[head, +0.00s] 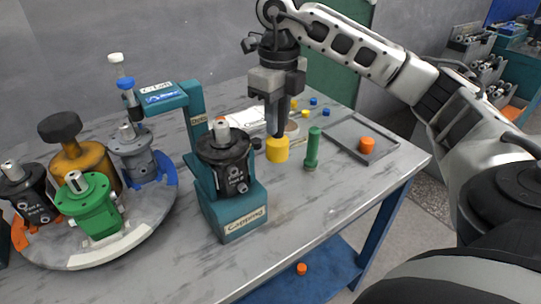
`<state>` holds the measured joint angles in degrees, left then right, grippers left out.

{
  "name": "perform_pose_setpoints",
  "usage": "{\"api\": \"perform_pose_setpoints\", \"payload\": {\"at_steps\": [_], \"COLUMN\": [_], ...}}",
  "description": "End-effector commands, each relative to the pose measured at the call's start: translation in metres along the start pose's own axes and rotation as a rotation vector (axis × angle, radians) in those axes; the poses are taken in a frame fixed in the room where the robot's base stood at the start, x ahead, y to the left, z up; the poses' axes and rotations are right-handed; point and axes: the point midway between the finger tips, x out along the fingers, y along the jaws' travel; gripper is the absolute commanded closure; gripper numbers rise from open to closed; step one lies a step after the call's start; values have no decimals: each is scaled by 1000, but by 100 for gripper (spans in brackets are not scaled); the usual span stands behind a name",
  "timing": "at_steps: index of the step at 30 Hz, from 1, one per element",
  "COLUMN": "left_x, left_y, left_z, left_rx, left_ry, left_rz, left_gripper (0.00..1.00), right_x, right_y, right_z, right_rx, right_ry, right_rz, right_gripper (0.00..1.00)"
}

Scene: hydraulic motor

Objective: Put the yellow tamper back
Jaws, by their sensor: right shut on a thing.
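The yellow tamper (277,150) is upright near the middle of the table, with its wide yellow end down. My right gripper (276,133) points straight down above it and is shut on its upper part, which the fingers hide. I cannot tell whether the tamper's base touches the table. A green tamper-like piece (312,150) stands upright just to its right. My left gripper is not in view.
The teal capping press (238,213) with a black motor (226,165) stands left of the tamper. A round turntable (70,258) with several motors is at the left. A grey tray (346,131) with an orange piece (366,146) lies to the right. Small coloured caps lie behind.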

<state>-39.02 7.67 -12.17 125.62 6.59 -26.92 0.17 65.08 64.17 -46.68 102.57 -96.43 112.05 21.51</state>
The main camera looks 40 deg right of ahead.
Motion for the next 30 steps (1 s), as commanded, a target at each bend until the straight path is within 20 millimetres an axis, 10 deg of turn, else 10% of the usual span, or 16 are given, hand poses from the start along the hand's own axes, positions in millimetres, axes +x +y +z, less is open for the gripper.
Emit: {"api": "perform_pose_setpoints", "payload": {"at_steps": [16, 29, 30], "left_x": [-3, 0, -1], "left_y": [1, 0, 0], "left_z": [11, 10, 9], "left_rx": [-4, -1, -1], "left_ry": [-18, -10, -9], "left_rz": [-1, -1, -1], "left_gripper": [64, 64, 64], "right_x": [63, 73, 72], "right_y": [0, 0, 0], "right_z": [0, 0, 0], "right_rx": [0, -1, -1], "right_ry": [0, -4, -1], "right_rz": [-1, -1, -1], "right_gripper": [100, 100, 65]}}
